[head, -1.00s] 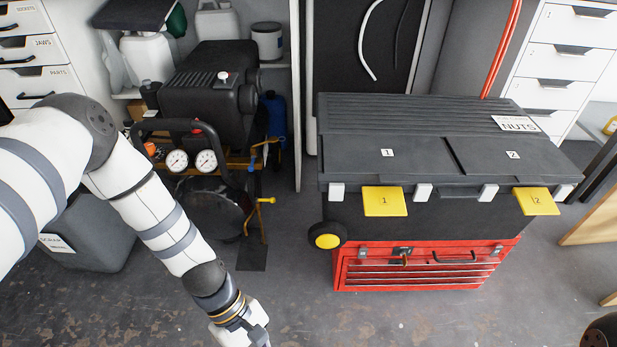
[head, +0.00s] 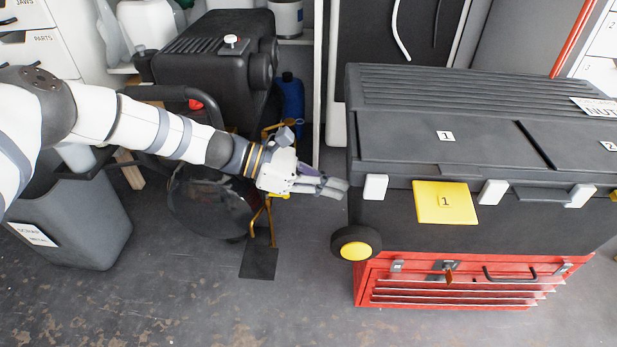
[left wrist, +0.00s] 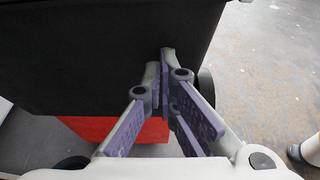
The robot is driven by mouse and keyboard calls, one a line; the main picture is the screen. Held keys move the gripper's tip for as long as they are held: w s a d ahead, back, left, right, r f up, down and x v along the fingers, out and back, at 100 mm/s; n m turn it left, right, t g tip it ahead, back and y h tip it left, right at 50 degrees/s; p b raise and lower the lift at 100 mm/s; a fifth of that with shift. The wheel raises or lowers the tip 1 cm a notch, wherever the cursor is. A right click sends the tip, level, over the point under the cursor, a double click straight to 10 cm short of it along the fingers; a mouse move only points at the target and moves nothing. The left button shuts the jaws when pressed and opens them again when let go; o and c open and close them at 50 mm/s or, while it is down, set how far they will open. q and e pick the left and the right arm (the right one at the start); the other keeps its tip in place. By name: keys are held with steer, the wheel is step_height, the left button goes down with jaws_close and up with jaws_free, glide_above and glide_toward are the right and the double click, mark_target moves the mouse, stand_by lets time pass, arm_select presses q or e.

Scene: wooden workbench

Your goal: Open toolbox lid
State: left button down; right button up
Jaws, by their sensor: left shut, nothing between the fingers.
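The toolbox (head: 400,222) is a large black box with a wheel at its lower left corner, set above a red drawer unit. Its black lid (head: 480,95) is down, with two panels marked 1 and 2. A yellow latch (head: 445,203) marked 1 hangs over the front, between white clips. My left gripper (head: 343,189) is shut and empty, just left of the toolbox's front left corner. In the left wrist view its fingers (left wrist: 167,62) point toward the black toolbox wall (left wrist: 90,60); I cannot tell whether they touch. My right gripper is not in view.
The red drawer unit (head: 420,290) stands under the toolbox. A black compressor (head: 205,65) stands behind my left arm, and a grey scrap bin (head: 90,225) is at the left. The floor (head: 240,315) in front is clear.

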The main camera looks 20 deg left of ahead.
arm_select(q)
steer(key=r, duration=0.4)
steer(key=shift+a+p, duration=0.25)
steer(key=shift+p, duration=0.05)
